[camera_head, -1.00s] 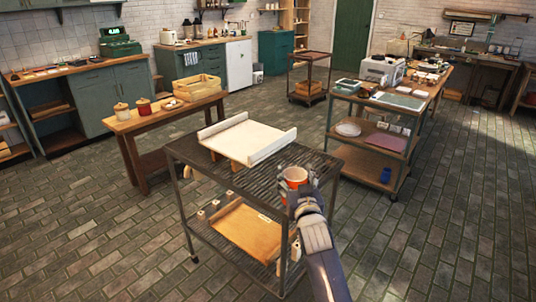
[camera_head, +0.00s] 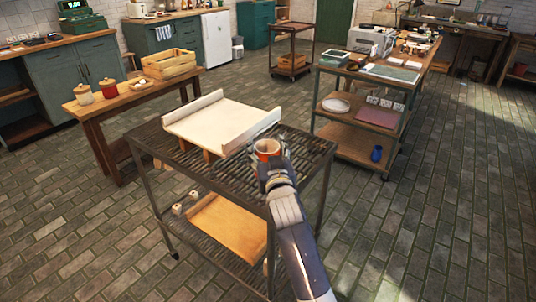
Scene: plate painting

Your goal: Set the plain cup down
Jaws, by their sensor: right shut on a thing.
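An orange-red cup (camera_head: 266,147) with a pale rim is in my right gripper (camera_head: 268,158). The gripper is shut on it, and the cup looks upright. The cup is at the right part of the dark slatted cart top (camera_head: 307,152), beside the white board. I cannot tell whether its base touches the slats, because my gripper hides its lower part. My left gripper is not in view.
A brown panel (camera_head: 230,228) lies on the shelf below. A wooden table (camera_head: 104,106) with jars and a crate (camera_head: 162,68) stands left. A loaded shelf cart (camera_head: 341,120) stands right.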

